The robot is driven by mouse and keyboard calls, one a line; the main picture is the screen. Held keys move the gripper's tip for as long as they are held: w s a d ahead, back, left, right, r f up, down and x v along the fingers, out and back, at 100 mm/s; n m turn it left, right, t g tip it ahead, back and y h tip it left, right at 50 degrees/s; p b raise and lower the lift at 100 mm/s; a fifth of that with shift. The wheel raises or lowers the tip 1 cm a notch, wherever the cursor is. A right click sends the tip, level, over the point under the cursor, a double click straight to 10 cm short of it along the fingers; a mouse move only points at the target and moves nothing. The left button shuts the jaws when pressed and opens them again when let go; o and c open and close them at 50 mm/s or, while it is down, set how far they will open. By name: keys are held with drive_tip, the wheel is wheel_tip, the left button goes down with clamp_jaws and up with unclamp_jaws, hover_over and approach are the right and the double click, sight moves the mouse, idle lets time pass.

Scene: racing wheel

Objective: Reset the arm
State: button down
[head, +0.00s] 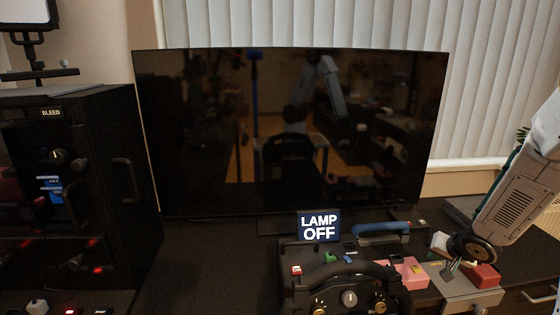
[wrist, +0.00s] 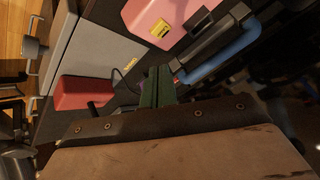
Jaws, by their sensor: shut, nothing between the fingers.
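My arm (head: 510,198) comes in from the right edge of the head view and slopes down to a dark round joint above the right part of the desk. In the wrist view my gripper (wrist: 156,88) shows as narrow dark green fingers, closed together with nothing between them. It hangs over the dark desk, between a red block and a blue handle.
A steering wheel (head: 347,292) stands at the front, below a lit "LAMP OFF" sign (head: 319,227) and a large dark screen (head: 290,130). A pink box (wrist: 165,22), a grey box (wrist: 107,58), a red block (wrist: 85,94) and a blue handle (wrist: 222,60) surround my gripper. A black cabinet (head: 110,120) stands left.

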drive_tip(key=s+r+n+g+h, duration=0.2)
drive_tip(key=s+r+g+h, duration=0.35)
drive_tip(key=s, duration=0.85)
drive_tip(key=s+a+r+n+y, duration=0.2)
drive_tip(key=s+a+r, duration=0.6)
drive_tip(key=a, duration=0.3)
drive_tip(key=s+a+r+n+y, duration=0.2)
drive_tip(key=s+a+r+y, duration=0.1)
drive_tip(key=s+a+r, duration=0.6)
drive_tip(key=shift+s+a+g+y, duration=0.35)
drive_tip(key=shift+s+a, duration=0.05)
drive_tip(key=shift+a, duration=0.45)
drive_tip(key=shift+r, duration=0.1)
